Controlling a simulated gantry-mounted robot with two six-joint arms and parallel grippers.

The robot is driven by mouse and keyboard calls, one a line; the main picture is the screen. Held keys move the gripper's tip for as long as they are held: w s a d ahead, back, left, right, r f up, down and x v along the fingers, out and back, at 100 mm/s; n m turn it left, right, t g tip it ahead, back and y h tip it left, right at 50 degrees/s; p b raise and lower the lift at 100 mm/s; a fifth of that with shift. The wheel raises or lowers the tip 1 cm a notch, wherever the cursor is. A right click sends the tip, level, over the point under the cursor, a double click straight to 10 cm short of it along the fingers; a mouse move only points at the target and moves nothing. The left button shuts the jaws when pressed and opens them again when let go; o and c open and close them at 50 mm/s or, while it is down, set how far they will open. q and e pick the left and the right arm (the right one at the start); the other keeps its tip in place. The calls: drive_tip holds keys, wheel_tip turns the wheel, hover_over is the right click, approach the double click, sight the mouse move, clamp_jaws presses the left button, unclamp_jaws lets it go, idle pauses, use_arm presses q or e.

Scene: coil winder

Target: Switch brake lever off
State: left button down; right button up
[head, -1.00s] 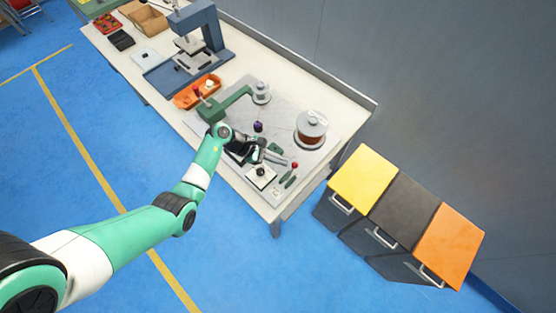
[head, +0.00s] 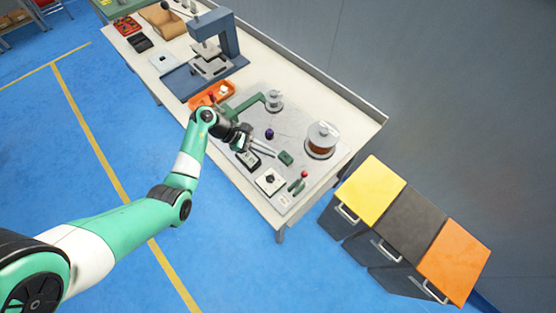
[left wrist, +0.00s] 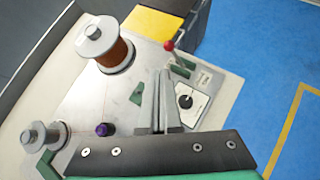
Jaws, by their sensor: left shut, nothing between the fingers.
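The brake lever (head: 303,177) has a red knob and a green base, near the front right corner of the coil winder plate (head: 285,122). It also shows in the left wrist view, its red knob (left wrist: 169,46) beyond my fingertips. My left gripper (head: 272,153) is shut and empty above the plate, left of the lever and apart from it. In the left wrist view its fingers (left wrist: 161,80) are together, pointing towards the lever side. My right gripper is not in view.
A copper wire spool (head: 321,138) stands behind the lever. A white dial box (head: 270,181) sits just left of the lever, and a small purple knob (head: 269,133) is further back. Yellow, black and orange bins (head: 452,262) stand right of the table.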

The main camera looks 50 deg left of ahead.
use_arm(q)
drive_tip(key=shift+s+a+r, duration=0.2)
drive_tip(key=shift+a+r, duration=0.2)
drive_tip(key=shift+r, duration=0.2)
drive_tip(key=shift+s+a+r, duration=0.15)
drive_tip(key=shift+a+r, duration=0.25)
drive_tip(key=shift+r, duration=0.15)
